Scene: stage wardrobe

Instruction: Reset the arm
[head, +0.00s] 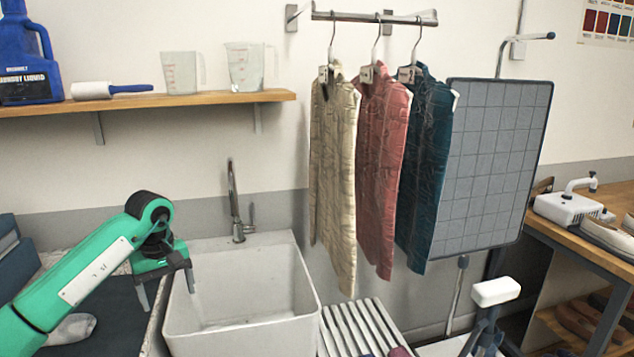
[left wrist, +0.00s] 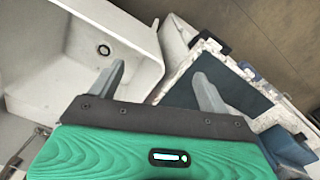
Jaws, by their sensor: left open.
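My left arm (head: 90,270) is green and comes in from the left. Its gripper (head: 167,290) points down at the left edge of the white sink, between the sink and the dark-topped counter. The two grey fingers are apart with nothing between them. In the left wrist view the open gripper (left wrist: 160,72) shows over the sink's rim, with the sink to the left and the counter to the right. My right gripper does not show in either view.
The white sink (head: 308,283) has a tall faucet (head: 235,205). A wooden shelf (head: 200,99) with a blue jug, a roller and measuring cups runs above. Three garments (head: 382,180) hang from a rail right of the sink. A grey gridded board (head: 490,165) stands beside them.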

